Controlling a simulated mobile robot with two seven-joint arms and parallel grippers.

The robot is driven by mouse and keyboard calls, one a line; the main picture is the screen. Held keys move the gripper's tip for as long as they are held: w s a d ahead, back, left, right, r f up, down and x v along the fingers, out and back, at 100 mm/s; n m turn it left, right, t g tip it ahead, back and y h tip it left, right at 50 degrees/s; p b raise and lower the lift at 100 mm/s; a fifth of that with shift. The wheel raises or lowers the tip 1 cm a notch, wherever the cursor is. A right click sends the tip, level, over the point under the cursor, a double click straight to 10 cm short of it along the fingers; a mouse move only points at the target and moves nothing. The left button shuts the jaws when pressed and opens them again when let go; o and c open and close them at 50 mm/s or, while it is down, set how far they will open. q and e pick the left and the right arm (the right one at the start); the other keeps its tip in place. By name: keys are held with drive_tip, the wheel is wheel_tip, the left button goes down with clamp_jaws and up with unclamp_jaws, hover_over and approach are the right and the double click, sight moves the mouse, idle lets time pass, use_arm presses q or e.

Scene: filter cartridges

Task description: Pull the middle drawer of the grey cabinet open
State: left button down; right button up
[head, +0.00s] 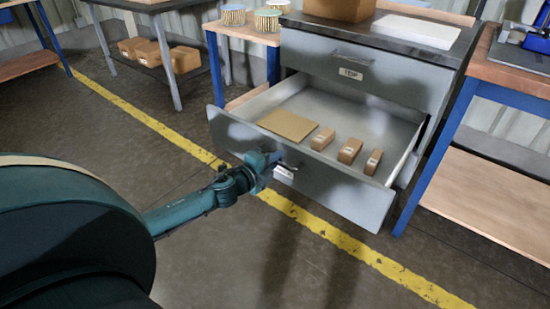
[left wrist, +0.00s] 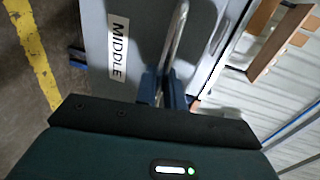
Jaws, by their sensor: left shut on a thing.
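The grey cabinet (head: 390,75) stands at the upper right in the head view, its top drawer shut and labelled TOP. Its middle drawer (head: 345,190) is pulled well out, with the inside showing. My left gripper (head: 275,160) is at the front of that drawer, shut on its bar handle (head: 292,165). In the left wrist view the fingers (left wrist: 165,92) close around the metal handle (left wrist: 177,40), beside the MIDDLE label (left wrist: 118,47). My right gripper is not in view.
In the drawer lie a flat brown piece (head: 288,124) and three small boxes (head: 349,151). A workbench (head: 500,180) stands close on the right. A table with pleated filters (head: 233,15) is behind left. The floor in front is clear, crossed by a yellow line (head: 330,233).

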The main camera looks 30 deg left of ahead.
use_arm(q)
drive_tip(key=shift+s, duration=0.2)
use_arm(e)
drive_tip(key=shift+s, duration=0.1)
use_arm(q)
drive_tip(key=c, duration=1.7)
unclamp_jaws()
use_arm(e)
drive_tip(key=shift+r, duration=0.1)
use_arm(q)
drive_tip(key=shift+p+v, duration=1.1)
drive_tip(key=shift+v, duration=5.45)
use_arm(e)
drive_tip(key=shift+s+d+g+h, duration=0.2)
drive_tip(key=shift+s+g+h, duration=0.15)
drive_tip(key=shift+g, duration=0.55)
use_arm(q)
drive_tip(key=shift+r, duration=0.1)
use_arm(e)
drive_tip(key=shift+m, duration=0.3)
